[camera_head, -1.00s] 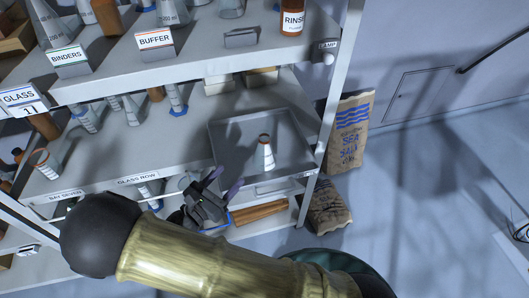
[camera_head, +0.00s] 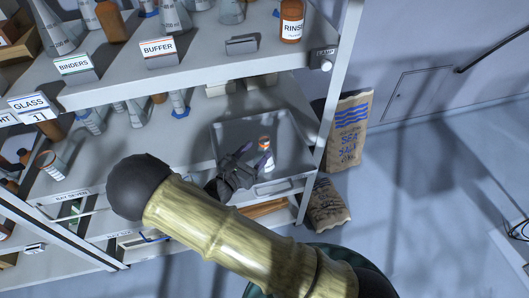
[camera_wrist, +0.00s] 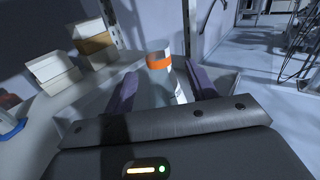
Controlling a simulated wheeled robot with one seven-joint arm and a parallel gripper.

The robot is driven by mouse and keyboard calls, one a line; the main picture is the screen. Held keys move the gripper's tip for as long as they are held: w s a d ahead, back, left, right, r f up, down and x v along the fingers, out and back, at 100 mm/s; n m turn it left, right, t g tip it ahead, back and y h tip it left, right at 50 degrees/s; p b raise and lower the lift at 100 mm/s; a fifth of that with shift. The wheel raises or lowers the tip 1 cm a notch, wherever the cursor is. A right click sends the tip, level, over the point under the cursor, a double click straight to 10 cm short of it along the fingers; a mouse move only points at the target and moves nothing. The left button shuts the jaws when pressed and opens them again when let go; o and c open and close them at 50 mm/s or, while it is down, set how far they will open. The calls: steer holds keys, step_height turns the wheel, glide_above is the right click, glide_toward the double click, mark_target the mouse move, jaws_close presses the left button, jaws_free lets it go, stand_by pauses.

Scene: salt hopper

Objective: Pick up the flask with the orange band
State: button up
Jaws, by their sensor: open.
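The flask with the orange band (camera_head: 265,152) stands upright in a grey tray (camera_head: 300,158) on the middle shelf. In the wrist view the flask (camera_wrist: 159,82) has its orange band near the top and stands between my two purple fingers. My gripper (camera_head: 247,158) is open, with its fingers reaching over the tray's front towards the flask. In the wrist view my gripper (camera_wrist: 163,88) has a finger on each side of the flask. I cannot tell whether either finger touches it. The flask's lower part is hidden by my gripper body in the wrist view.
The upper shelf holds a brown RINSE bottle (camera_head: 291,20) and a BUFFER label (camera_head: 157,50) above my gripper. A shelf post (camera_head: 338,80) stands right of the tray. Pale boxes (camera_wrist: 53,70) sit left in the wrist view. A salt sack (camera_head: 348,130) stands right of the rack.

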mark_target(261, 146)
steer(key=shift+w+d+r, duration=0.1)
steer(key=shift+w+d, duration=0.05)
steer(key=p+x, duration=0.2)
steer(key=x, duration=0.2)
steer(key=shift+w+r+p, duration=0.15)
steer(key=shift+w+p, duration=0.1)
steer(key=shift+p, duration=0.05)
steer(key=shift+w+d, duration=0.1)
steer(key=shift+w, duration=0.15)
steer(key=shift+s, duration=0.3)
steer(key=shift+w, duration=0.1)
jaws_close()
